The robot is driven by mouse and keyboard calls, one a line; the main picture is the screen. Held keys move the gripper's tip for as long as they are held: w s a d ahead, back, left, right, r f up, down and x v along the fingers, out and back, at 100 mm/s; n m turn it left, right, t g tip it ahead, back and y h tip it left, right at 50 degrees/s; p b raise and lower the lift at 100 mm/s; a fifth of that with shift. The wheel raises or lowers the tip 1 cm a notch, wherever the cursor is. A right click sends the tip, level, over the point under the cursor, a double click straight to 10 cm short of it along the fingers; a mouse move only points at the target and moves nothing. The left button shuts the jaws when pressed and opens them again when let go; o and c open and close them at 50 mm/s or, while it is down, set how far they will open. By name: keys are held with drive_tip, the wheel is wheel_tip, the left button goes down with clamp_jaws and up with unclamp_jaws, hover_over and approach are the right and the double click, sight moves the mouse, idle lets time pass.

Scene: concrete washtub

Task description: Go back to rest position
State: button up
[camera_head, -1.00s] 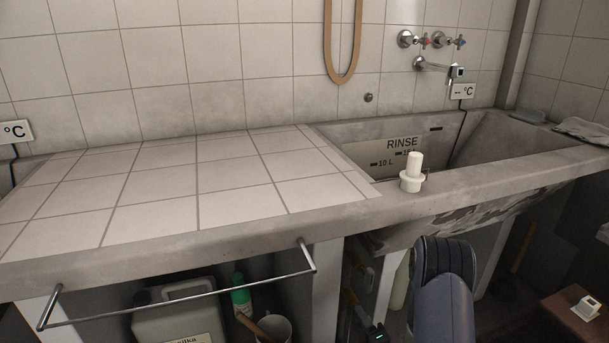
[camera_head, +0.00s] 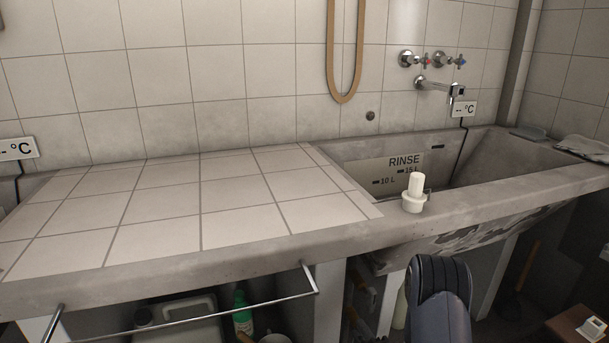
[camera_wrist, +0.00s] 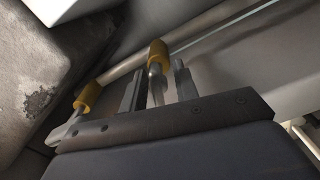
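My arm (camera_head: 440,300) shows at the lower middle of the head view, in front of the concrete washtub (camera_head: 480,205). My gripper is not seen in the head view. In the wrist view my gripper (camera_wrist: 158,85) has two dark fingers standing apart. A metal piece with an orange end (camera_wrist: 157,55) shows between them in the picture. I cannot tell whether the fingers touch it. A second orange-ended piece (camera_wrist: 88,96) is to the left of the fingers. A white stepped plug-like piece (camera_head: 414,195) stands upright on the tub's front rim, apart from my arm.
A tiled counter (camera_head: 230,200) lies left of the tub, with a metal rail (camera_head: 190,316) along its front. Under it are a grey canister (camera_head: 180,325) and a green bottle (camera_head: 242,315). A brown stool (camera_head: 570,325) stands at the lower right. The counter top is clear.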

drive_tip(key=shift+n, duration=0.3)
drive_tip(key=n, duration=0.3)
drive_tip(key=shift+s+f+n, duration=0.15)
drive_tip(key=shift+n, duration=0.15)
drive_tip(key=b+v, duration=0.2)
drive_tip(key=v, duration=0.4)
drive_tip(key=x, duration=0.2)
drive_tip(key=p+x, duration=0.1)
drive_tip(key=x, duration=0.1)
drive_tip(key=p+x, duration=0.1)
drive_tip(key=shift+w+a+r, duration=0.15)
drive_tip(key=shift+w+r, duration=0.1)
drive_tip(key=shift+w, duration=0.15)
drive_tip(key=shift+w+f, duration=0.2)
drive_tip(key=shift+w, duration=0.1)
drive_tip(key=m, duration=0.6)
drive_tip(key=shift+r+m, duration=0.15)
drive_tip(key=shift+m, duration=0.15)
drive_tip(key=m, duration=0.6)
drive_tip(key=shift+r, duration=0.1)
